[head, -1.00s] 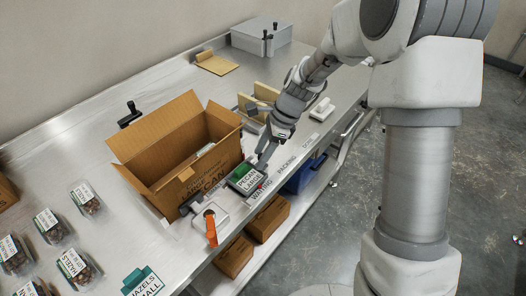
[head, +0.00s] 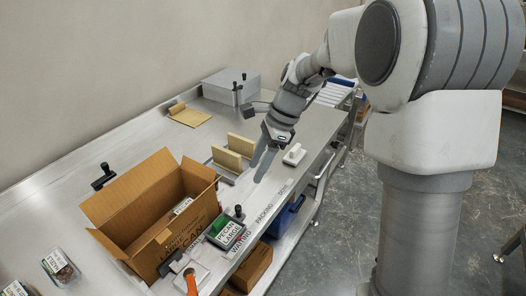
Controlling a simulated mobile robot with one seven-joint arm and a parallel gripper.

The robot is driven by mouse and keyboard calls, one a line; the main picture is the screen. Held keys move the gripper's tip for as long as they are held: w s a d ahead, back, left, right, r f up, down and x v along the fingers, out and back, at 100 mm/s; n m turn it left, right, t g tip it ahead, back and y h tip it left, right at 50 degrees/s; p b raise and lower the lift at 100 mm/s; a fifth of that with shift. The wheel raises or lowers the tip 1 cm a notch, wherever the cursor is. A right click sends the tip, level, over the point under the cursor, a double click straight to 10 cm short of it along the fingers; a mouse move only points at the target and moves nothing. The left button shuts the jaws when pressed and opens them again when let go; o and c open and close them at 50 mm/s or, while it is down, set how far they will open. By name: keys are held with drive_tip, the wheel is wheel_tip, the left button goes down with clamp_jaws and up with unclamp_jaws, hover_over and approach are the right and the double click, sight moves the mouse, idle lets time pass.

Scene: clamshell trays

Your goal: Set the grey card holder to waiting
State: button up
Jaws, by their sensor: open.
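The grey card holder (head: 228,234) stands near the front edge of the steel bench, right of the cardboard box. It bears a white and green card reading PECAN LARGE, and a dark knob shows behind it. It is beside the WAITING word (head: 243,247) on the bench edge; the PACKING and DONE words are farther along to the right. My gripper (head: 261,172) is above the bench, up and right of the holder and apart from it. Its fingers point down, open, with nothing seen between them.
An open cardboard box (head: 150,228) stands left of the holder. A white block with an orange lever (head: 191,282) is close in front. Wooden dividers (head: 240,147), a white block with a handle (head: 295,154) and a grey box (head: 230,86) are farther back. Bare bench lies between.

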drive_tip(key=shift+v, duration=1.65)
drive_tip(key=s+d+r+n+t+h+p, duration=0.1)
drive_tip(key=s+d+r+n+t+h, duration=0.1)
drive_tip(key=s+n, duration=0.6)
drive_tip(key=s+d+r+n+t+h+p, duration=0.1)
drive_tip(key=s+d+r+n+t, duration=0.3)
drive_tip(key=s, duration=1)
wheel_tip(320, 180, up, 3)
drive_tip(key=d+n+h, duration=0.1)
drive_tip(key=d+n, duration=0.2)
drive_tip(key=n, duration=0.1)
drive_tip(key=shift+s+n+h, duration=0.2)
drive_tip(key=shift+n+h, duration=0.1)
drive_tip(key=shift+a, duration=0.15)
